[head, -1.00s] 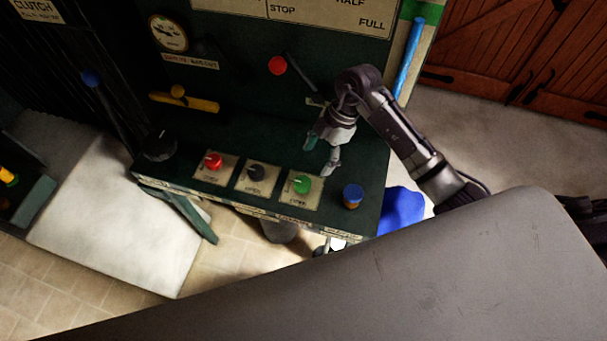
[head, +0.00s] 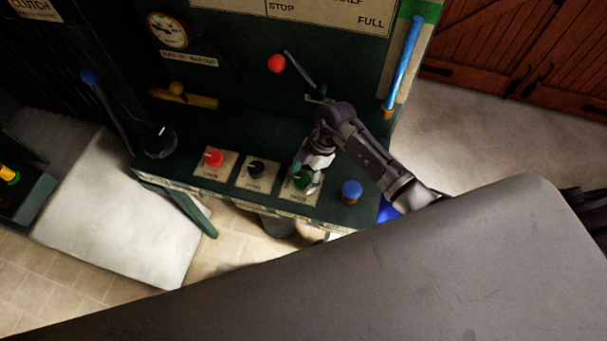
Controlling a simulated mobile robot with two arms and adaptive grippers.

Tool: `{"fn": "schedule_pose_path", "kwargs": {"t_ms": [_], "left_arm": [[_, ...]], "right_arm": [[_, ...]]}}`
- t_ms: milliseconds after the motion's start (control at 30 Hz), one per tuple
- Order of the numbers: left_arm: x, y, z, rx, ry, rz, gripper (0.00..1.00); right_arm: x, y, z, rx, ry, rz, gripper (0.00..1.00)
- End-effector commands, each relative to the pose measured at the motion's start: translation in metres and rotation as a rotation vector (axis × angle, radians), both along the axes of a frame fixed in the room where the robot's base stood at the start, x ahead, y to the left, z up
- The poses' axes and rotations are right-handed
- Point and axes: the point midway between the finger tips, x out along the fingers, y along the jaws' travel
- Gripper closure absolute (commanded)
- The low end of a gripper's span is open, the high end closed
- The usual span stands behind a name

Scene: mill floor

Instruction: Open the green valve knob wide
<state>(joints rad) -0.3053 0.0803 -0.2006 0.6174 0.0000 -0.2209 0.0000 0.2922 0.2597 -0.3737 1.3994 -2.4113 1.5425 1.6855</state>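The green valve knob (head: 301,181) sits on a cream label plate on the dark green console ledge, third in a row after a red knob (head: 213,158) and a black knob (head: 257,168). My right gripper (head: 305,180) is down at the green knob, with its fingers on either side and partly covering it. Whether the fingers touch the knob I cannot tell. My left gripper is not in view.
A blue button (head: 351,191) stands just right of the green knob. A red-tipped lever (head: 277,64) and a blue rod (head: 404,64) are on the panel behind. A yellow handle (head: 184,98) and a dark dial (head: 160,141) are at the left.

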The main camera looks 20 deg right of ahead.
Motion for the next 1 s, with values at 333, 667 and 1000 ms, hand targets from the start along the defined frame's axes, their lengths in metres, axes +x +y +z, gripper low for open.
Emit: {"fn": "schedule_pose_path", "kwargs": {"t_ms": [333, 667, 1000], "left_arm": [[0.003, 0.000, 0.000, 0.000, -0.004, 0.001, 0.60], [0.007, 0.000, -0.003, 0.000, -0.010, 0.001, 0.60], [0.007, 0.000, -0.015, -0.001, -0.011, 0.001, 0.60]], "right_arm": [[0.000, 0.000, 0.000, 0.000, 0.001, 0.000, 0.86], [0.001, -0.001, 0.000, -0.002, 0.001, 0.077, 0.86], [0.003, -0.002, -0.002, -0.005, 0.001, 0.346, 0.86]]}}
